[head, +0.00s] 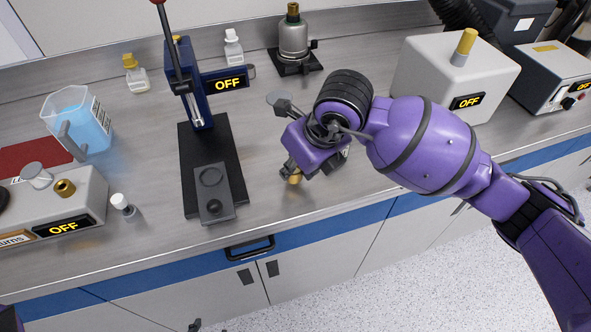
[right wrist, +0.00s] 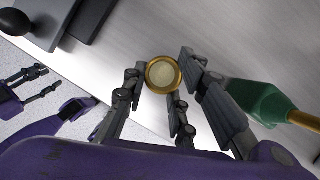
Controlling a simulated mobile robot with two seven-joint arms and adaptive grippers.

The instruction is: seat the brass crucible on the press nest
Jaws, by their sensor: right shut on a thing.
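The brass crucible (head: 294,179) is in my right gripper (head: 299,172), over the bench to the right of the press. In the right wrist view the crucible (right wrist: 163,75) shows its round rim and pale inside between the dark fingers of my right gripper (right wrist: 165,92). The press nest (head: 210,177) is a grey block with a round recess, on the black press base (head: 190,143); the recess looks empty. The crucible is apart from it. Part of my left gripper (right wrist: 30,80) shows at the left of the right wrist view; its opening is unclear.
The blue press column (head: 193,90) and its lever (head: 172,45) rise behind the nest. A burner unit (head: 85,195) with another brass cup (head: 65,187) stands left, near a small white-capped vial (head: 122,204). A brass-capped bottle (head: 293,38) stands at the back. Bench between press and crucible is clear.

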